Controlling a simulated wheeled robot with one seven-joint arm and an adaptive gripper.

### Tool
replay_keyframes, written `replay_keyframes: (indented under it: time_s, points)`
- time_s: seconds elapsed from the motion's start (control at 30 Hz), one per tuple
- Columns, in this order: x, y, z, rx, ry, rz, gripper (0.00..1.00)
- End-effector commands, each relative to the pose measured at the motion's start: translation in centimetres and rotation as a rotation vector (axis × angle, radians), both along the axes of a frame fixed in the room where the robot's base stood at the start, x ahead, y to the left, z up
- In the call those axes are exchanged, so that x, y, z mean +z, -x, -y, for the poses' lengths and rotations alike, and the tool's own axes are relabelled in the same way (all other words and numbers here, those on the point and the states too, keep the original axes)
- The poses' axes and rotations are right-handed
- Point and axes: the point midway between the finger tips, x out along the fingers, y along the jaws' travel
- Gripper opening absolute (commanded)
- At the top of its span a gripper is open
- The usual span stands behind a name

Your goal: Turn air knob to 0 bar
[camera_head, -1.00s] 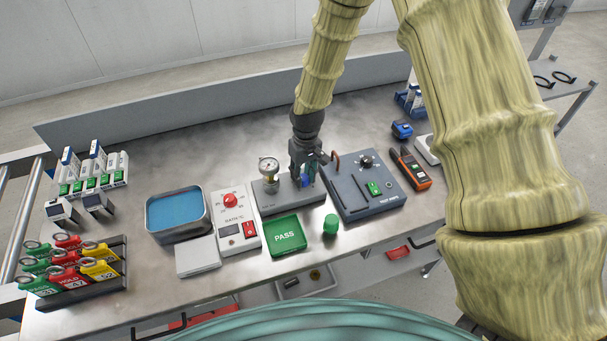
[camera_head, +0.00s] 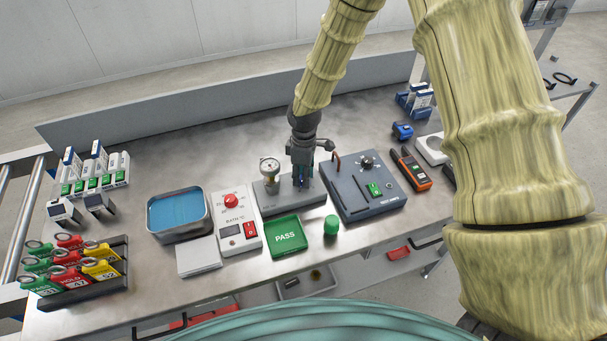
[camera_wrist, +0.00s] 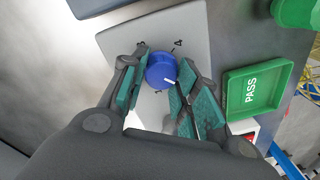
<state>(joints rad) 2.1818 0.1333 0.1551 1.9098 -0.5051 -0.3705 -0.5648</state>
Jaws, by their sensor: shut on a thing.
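The air knob (camera_wrist: 162,71) is a round blue knob with a white pointer line, on a grey regulator plate (camera_wrist: 115,42) with dark scale marks around it. My gripper (camera_wrist: 157,88) comes down over the knob in the wrist view, one teal-padded finger on each side of it, shut on it. The pointer slants toward the lower right of that view. In the head view my gripper (camera_head: 302,180) stands over the regulator base (camera_head: 270,203) and hides most of the knob. The pressure gauge (camera_head: 269,166) stands on the base just left of my gripper; its reading is too small to tell.
A green PASS tray (camera_head: 286,252) lies in front of the base, with a green button (camera_head: 331,225) to its right. The bath controller (camera_head: 237,238) is close on the left. The dark test box (camera_head: 385,200) is close on the right.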

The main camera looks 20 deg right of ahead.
Motion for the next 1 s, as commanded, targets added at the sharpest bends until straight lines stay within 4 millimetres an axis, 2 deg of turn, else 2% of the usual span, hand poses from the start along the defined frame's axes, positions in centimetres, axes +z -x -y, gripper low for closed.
replay_keyframes:
  time_s: [0.3,0.73,0.77,0.8,0.87,1.0]
  points:
    - [0.08,-0.11,0.09,0.080,0.002,0.001,0.07]
    - [0.08,-0.12,0.10,0.087,0.001,0.002,0.07]
    - [0.08,-0.12,0.10,0.087,0.001,0.002,0.34]
    - [0.07,-0.12,0.08,0.087,0.001,0.002,0.41]
    - [0.06,-0.10,0.06,0.087,0.001,0.002,0.52]
    - [0.04,-0.06,0.01,0.087,0.001,0.001,0.52]
